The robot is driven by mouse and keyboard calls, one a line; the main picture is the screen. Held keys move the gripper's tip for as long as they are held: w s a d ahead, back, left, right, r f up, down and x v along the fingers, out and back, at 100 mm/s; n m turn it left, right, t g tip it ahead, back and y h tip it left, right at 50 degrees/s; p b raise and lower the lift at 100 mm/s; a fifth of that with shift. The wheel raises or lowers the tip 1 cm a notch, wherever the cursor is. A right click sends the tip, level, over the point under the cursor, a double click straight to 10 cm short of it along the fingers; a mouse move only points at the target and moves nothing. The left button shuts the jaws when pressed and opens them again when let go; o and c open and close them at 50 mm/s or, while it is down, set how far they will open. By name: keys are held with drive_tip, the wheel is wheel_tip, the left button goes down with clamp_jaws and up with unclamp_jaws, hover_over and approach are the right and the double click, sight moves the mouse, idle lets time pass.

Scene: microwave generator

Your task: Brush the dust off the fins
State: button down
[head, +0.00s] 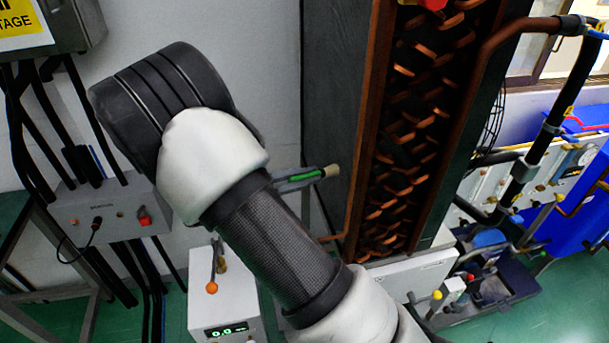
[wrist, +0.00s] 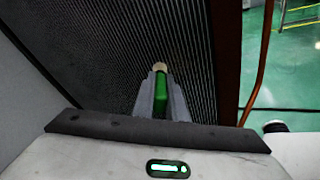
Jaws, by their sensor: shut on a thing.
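My gripper (head: 314,177) is shut on a green-handled brush (head: 303,177). It also shows in the wrist view (wrist: 161,82), with the brush's green handle (wrist: 161,92) between its grey fingers and a tan tip (wrist: 160,66) pointing away from me. The fins (wrist: 110,45) are a dark, finely ribbed upright panel filling much of the wrist view. In the head view the finned unit's dark face (head: 338,85) is seen at a steep slant, and the brush tip overlaps its lower part. I cannot tell whether the tip touches the fins. No dust is clearly visible.
Copper tube bends (head: 410,130) run down the unit's side, and a copper pipe (head: 490,75) leaves its top. A white box with a display (head: 222,305) stands below my arm. A control box (head: 105,208) with black cables is at left.

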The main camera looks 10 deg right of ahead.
drive_tip(key=shift+s+p, duration=0.6)
drive_tip(key=shift+s, duration=2.9)
drive_tip(key=shift+w+b, duration=0.35)
drive_tip(key=shift+w, duration=3.35)
drive_tip(key=shift+d+r+p, duration=0.15)
drive_tip(key=shift+r+p, duration=0.3)
drive_tip(key=shift+r, duration=0.2)
drive_tip(key=shift+s+p, duration=0.5)
drive_tip(key=shift+s, duration=3.2)
drive_tip(key=shift+w+b, duration=0.35)
drive_tip(key=shift+w, duration=3.35)
drive_tip(key=a, duration=0.6)
drive_tip(key=shift+a+f, duration=0.1)
drive_tip(key=shift+a, duration=0.05)
